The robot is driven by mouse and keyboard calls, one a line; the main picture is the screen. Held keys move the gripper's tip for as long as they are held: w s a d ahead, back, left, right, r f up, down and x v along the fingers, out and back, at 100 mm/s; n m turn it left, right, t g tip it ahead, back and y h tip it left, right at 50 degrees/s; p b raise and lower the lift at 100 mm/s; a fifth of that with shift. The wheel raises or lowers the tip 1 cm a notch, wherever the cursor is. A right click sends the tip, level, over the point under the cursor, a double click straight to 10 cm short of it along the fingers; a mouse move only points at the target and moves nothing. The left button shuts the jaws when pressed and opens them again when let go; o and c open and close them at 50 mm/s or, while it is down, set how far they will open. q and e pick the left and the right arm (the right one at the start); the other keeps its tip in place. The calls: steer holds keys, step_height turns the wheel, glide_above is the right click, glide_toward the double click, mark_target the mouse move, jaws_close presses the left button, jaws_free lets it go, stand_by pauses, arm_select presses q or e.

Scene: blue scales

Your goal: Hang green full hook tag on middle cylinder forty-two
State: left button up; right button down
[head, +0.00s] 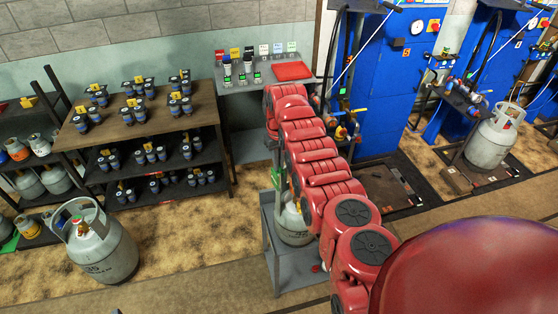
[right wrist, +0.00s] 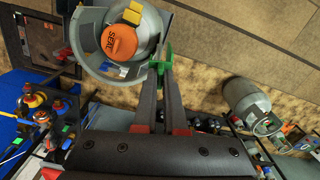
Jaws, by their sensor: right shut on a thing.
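In the right wrist view my right gripper (right wrist: 167,72) is shut on the green tag (right wrist: 166,53). In the head view this middle cylinder (head: 293,228) stands on a grey cart (head: 283,270), mostly hidden behind my red right arm. Its number cannot be read. My right gripper is largely hidden by the arm there. My left gripper is not in view.
Another grey cylinder (head: 100,245) stands on the floor at left, and one (head: 493,138) at right by blue cabinets (head: 385,70). A wooden-topped shelf (head: 150,122) holds several small dark valves. A grey wall shelf (head: 240,86) carries colored tags and a red tray (head: 292,71).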

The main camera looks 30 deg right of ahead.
mark_target(279, 173)
steer(key=shift+f, duration=0.1)
stand_by(0.4)
steer(key=shift+s+f+b, duration=0.1)
steer(key=shift+f+b, duration=0.05)
steer(key=shift+b, duration=0.2)
steer(key=shift+f+b, duration=1.4)
steer(key=shift+f, duration=0.65)
steer(key=shift+b, duration=0.65)
steer(key=shift+f, duration=0.25)
steer(key=shift+f+b, duration=1.45)
steer(key=shift+f, duration=0.35)
steer(key=c, duration=0.9)
jaws_free()
